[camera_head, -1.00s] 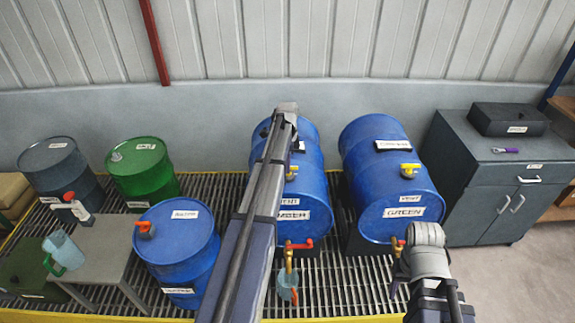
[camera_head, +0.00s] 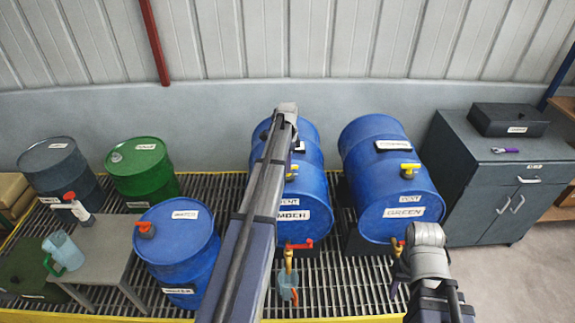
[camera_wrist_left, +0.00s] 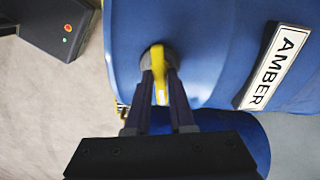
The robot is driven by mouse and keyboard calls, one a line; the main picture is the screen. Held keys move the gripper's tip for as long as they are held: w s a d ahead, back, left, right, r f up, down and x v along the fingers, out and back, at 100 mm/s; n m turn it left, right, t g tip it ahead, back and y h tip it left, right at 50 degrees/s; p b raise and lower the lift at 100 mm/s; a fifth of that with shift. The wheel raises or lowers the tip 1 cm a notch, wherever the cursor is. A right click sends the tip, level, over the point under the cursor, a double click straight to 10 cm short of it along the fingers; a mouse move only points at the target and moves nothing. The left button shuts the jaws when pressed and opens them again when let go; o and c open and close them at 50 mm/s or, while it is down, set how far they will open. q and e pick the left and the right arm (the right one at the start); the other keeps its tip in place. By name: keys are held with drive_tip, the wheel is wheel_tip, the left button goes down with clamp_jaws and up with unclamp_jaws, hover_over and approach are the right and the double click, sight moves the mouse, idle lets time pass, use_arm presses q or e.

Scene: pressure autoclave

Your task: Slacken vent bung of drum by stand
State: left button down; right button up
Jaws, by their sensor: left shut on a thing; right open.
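A blue drum labelled AMBER (camera_head: 312,181) lies on its side in the middle of the head view. Its yellow vent bung (camera_head: 292,171) shows beside my left arm. In the left wrist view, my left gripper (camera_wrist_left: 160,96) is shut on the yellow bung (camera_wrist_left: 159,62), which sits in a round grey seat on the blue drum wall. The AMBER label (camera_wrist_left: 273,66) is to the right there. In the head view my left arm covers part of the drum and hides the left fingers. My right gripper (camera_head: 398,274) is open and empty, in front of the drum labelled GREEN (camera_head: 375,183).
The GREEN drum has its own yellow bung (camera_head: 410,171). An upright blue drum (camera_head: 176,245) with a red-orange cap stands beside a grey stand (camera_head: 104,250) at left. A red-handled tap (camera_head: 298,244) juts from the AMBER drum. A grey cabinet (camera_head: 492,190) stands at right.

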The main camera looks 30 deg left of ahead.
use_arm(q)
drive_tip(key=n, duration=1.3)
drive_tip(key=shift+n, duration=0.4)
drive_tip(key=n, duration=1.3)
drive_tip(key=shift+n, duration=0.3)
drive_tip(key=c, duration=0.8)
unclamp_jaws()
drive_tip(key=shift+o, duration=0.2)
drive_tip(key=shift+r, duration=0.1)
